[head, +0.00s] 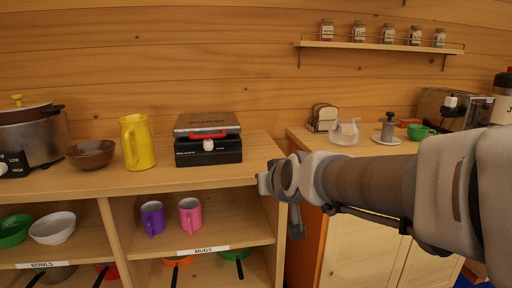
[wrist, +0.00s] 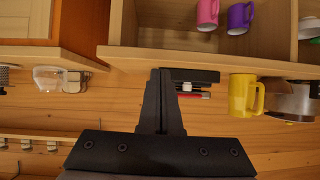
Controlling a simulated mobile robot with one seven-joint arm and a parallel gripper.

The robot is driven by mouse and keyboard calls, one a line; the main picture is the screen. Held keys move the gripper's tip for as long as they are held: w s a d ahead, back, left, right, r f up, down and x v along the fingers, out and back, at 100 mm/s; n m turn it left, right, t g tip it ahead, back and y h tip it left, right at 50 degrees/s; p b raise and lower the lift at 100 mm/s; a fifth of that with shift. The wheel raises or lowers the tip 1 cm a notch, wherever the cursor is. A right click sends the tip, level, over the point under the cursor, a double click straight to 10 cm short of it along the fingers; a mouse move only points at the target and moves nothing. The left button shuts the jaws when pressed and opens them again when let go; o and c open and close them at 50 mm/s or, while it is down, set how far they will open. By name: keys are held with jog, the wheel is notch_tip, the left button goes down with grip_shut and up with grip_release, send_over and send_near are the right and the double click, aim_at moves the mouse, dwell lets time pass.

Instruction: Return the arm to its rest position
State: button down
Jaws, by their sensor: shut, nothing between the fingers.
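My arm (head: 370,185) reaches in from the right in the head view. Its end is in front of the right end of the wooden shelf unit (head: 262,155), near the gap beside the counter. In the wrist view, where the scene is upside down, my gripper (wrist: 160,74) is shut with its dark fingers together and nothing between them. In that view the fingers overlap the black waffle maker (wrist: 193,76), which hides partly behind them. In the head view the fingers cannot be made out clearly.
On the shelf unit stand a yellow pitcher (head: 137,143), a brown bowl (head: 91,154) and a slow cooker (head: 32,140). A purple mug (head: 152,218) and a pink mug (head: 190,214) sit below. A toaster (head: 453,109) stands on the right counter. Spice jars (head: 359,33) line the wall shelf.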

jog(key=s+d+f+m+g+h, duration=0.15)
jog(key=s+d, duration=0.25)
jog(key=s, duration=0.4)
jog(key=s+d+f+g+h, duration=0.1)
jog(key=s+d+f+g, duration=0.2)
jog(key=s, duration=0.5)
jog(key=s+d+f+m+g+h, duration=0.1)
jog(key=s+d+f, duration=0.2)
jog(key=s+d, duration=0.35)
notch_tip(320, 180, up, 29)
jog(key=s+a+p, duration=0.1)
jog(key=p, duration=2.7)
jog(key=shift+s+a+f+p, duration=0.2)
jog(key=shift+s+a+p, duration=0.1)
jog(key=shift+s, duration=0.1)
jog(key=shift+y, duration=0.25)
